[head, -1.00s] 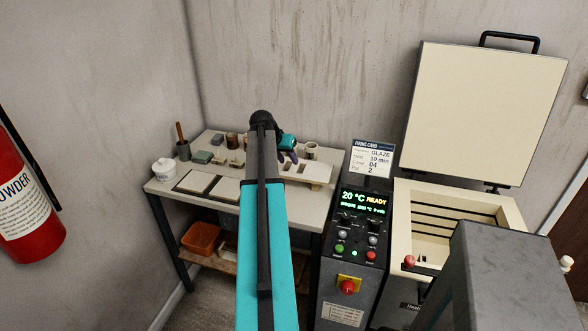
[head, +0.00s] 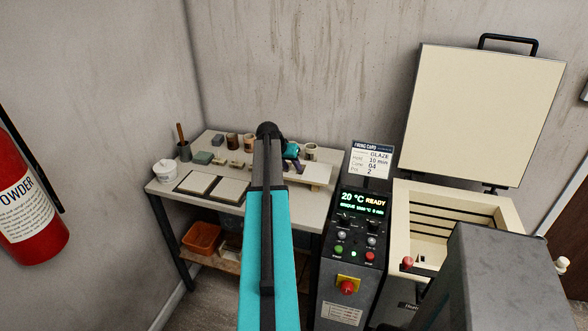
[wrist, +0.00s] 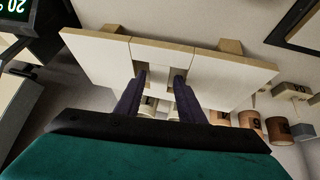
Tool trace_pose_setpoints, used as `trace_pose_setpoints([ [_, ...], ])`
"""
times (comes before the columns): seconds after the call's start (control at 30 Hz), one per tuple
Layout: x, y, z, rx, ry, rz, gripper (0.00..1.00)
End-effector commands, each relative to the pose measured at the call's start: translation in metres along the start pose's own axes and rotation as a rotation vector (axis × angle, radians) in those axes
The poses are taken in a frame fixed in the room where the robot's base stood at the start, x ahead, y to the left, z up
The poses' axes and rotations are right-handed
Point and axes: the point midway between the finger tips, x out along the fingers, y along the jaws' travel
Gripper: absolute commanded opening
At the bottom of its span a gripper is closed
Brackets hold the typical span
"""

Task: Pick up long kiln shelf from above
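The long kiln shelf (head: 317,174) is a pale flat slab at the right of the worktable. In the wrist view the shelf (wrist: 230,78) spans the upper middle, with seams and a recess in its near side. It rests on wooden blocks (wrist: 230,46). Nothing is held. Contact cannot be told.
Two square slabs (head: 198,184) lie at the table's front left, near a white tub (head: 166,171). Several brown cups (wrist: 279,129) stand beyond the shelf. The control box with a firing card (head: 371,160) and the open kiln (head: 505,210) stand right of the table.

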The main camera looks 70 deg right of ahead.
Motion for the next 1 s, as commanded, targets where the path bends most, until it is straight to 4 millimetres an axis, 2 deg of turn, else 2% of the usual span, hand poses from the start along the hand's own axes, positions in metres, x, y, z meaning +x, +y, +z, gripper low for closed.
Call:
trace_pose_setpoints([
  [0.17,0.0059,0.0003,-0.0001,0.0,0.0,0.0,0.35],
  [0.67,0.0058,0.0003,0.0001,0.0,0.0,0.0,0.35],
  [0.87,0.0058,0.0003,0.0001,0.0,0.0,0.0,0.03],
  [0.9,0.0058,0.0002,0.0,0.0,0.0,0.0,0.0],
  [1.0,0.0058,0.0002,0.0001,0.001,0.0,0.0,0.0],
])
